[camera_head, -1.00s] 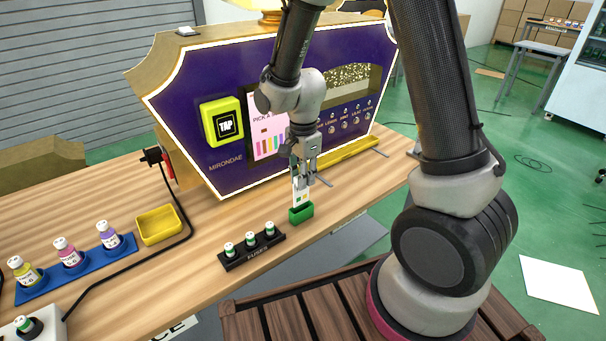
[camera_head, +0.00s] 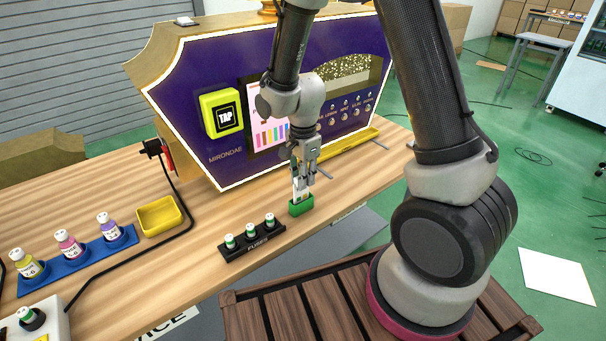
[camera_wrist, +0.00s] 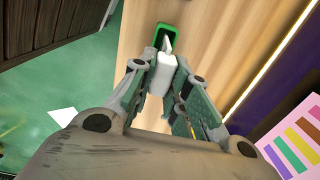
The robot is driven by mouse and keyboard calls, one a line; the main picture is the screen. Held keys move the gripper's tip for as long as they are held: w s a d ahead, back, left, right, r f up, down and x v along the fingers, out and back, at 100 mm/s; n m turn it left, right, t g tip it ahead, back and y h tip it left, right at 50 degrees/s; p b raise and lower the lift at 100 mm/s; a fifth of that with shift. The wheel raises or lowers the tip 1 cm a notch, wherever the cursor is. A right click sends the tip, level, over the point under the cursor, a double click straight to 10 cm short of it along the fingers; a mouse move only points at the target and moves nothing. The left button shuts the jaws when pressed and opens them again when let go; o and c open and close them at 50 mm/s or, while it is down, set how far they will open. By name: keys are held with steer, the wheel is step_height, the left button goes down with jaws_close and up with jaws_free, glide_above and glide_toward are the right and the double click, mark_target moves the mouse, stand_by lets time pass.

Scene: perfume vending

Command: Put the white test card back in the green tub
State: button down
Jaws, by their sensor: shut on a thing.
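My gripper (camera_head: 304,178) is shut on the white test card (camera_head: 298,189), which it holds upright by its upper part. The green tub (camera_head: 301,208) stands on the wooden counter directly below. The card's lower end meets the tub's opening; how deep it sits inside is hard to tell. In the wrist view the green tub (camera_wrist: 179,31) lies past the fingertips, and the pale card (camera_wrist: 167,45) reaches over its opening.
A black fuse rack (camera_head: 252,247) with green-topped fuses stands left of the tub. A yellow tray (camera_head: 159,216) and a blue bottle rack (camera_head: 78,262) are farther left. The purple vending machine (camera_head: 222,160) rises behind. The counter's front edge is close to the tub.

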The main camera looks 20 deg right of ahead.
steer(key=shift+f, duration=0.7)
steer(key=shift+f, duration=0.15)
steer(key=c, duration=0.6)
jaws_free()
steer(key=shift+c, duration=0.2)
steer(key=shift+r, duration=0.2)
steer(key=shift+r, duration=0.85)
steer(key=shift+r, duration=4)
